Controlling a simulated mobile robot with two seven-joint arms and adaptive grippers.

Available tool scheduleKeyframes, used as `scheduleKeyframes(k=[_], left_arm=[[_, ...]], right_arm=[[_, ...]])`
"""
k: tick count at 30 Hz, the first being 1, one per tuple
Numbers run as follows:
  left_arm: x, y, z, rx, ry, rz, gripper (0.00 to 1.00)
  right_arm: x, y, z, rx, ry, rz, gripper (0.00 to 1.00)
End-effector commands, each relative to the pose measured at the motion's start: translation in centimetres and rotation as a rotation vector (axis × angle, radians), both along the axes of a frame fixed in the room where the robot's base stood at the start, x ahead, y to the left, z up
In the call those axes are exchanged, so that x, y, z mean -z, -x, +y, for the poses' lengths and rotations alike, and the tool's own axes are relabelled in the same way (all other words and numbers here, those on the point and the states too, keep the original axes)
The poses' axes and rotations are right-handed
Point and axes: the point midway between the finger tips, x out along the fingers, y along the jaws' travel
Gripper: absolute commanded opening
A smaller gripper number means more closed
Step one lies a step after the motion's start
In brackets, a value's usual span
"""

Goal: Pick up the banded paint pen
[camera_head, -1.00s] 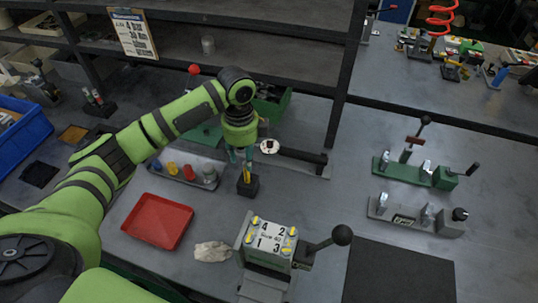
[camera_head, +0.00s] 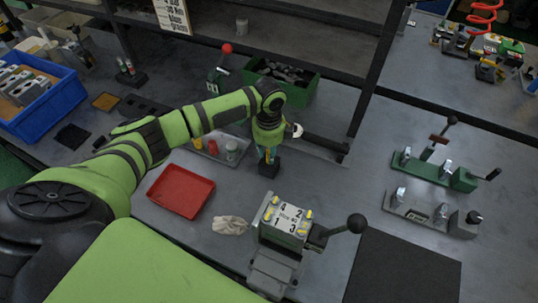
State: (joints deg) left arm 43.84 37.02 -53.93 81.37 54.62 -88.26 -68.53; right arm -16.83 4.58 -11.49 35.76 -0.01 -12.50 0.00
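The banded paint pen (camera_head: 267,155) seems to be the small yellow upright piece in a black block (camera_head: 269,169) on the grey bench. Only a little of it shows, and its bands cannot be made out. My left gripper (camera_head: 268,154) points down over the block, with its teal fingers on either side of the pen. The fingertips are just above the block. It is too small to tell whether the fingers touch the pen. My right gripper is not in view.
A tray of coloured caps (camera_head: 230,150) is left of the gripper. A red tray (camera_head: 181,191), a white cloth (camera_head: 229,225) and a numbered valve block (camera_head: 287,217) with a black-knobbed lever are in front. A green bin (camera_head: 300,88) stands behind. Green and grey clamp fixtures (camera_head: 433,170) are right.

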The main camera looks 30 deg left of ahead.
Motion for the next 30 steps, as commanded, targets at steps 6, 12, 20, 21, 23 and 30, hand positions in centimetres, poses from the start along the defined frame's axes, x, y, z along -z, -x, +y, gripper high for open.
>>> scheduleKeyframes(k=[6, 12, 20, 21, 23, 30], left_arm=[[0.0, 0.0, 0.0, -0.001, 0.0, 0.0, 0.0], [-0.1, 0.0, 0.0, -0.001, 0.0, 0.0, 0.0], [-3.4, -0.2, 0.0, 0.001, 0.001, -0.007, 0.0], [-4.2, -0.2, 0.0, 0.0, 0.001, -0.007, 0.0], [-5.5, -0.1, 0.0, 0.0, 0.0, -0.006, 0.0], [-9.5, -0.2, -0.4, -0.003, 0.002, -0.004, 0.0]], right_arm=[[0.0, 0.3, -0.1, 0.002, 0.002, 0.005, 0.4], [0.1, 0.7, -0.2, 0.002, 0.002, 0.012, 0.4], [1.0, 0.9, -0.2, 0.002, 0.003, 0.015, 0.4], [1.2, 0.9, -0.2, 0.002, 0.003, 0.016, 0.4], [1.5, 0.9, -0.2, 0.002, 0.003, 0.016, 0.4], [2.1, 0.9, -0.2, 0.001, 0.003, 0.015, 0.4]])
